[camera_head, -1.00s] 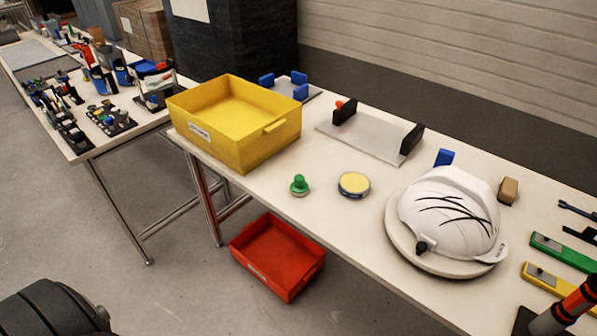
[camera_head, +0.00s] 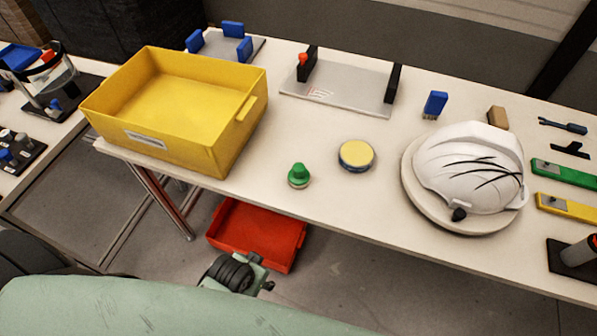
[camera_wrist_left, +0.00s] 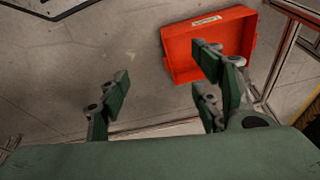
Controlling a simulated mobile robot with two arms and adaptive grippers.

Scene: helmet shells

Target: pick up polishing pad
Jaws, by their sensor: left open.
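A small round pad with a green knob handle (camera_head: 299,176), which looks like the polishing pad, stands upright near the table's front edge. A round yellow-topped disc (camera_head: 357,156) with a dark rim lies just right of it; it could also be a pad. My left arm comes in at the bottom of the head view, with part of the left gripper (camera_head: 236,272) low in front of the table, apart from the pad. In the left wrist view the left gripper (camera_wrist_left: 162,85) is open and empty above the floor. The pad is not in that view. My right gripper is not in view.
A yellow bin (camera_head: 185,105) stands left of the pad. A white scratched helmet shell (camera_head: 470,165) rests on a round stand (camera_head: 412,185) to the right. A red bin (camera_head: 258,235) is below the table, also in the wrist view (camera_wrist_left: 185,60). The table (camera_head: 330,205) is clear around the pad.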

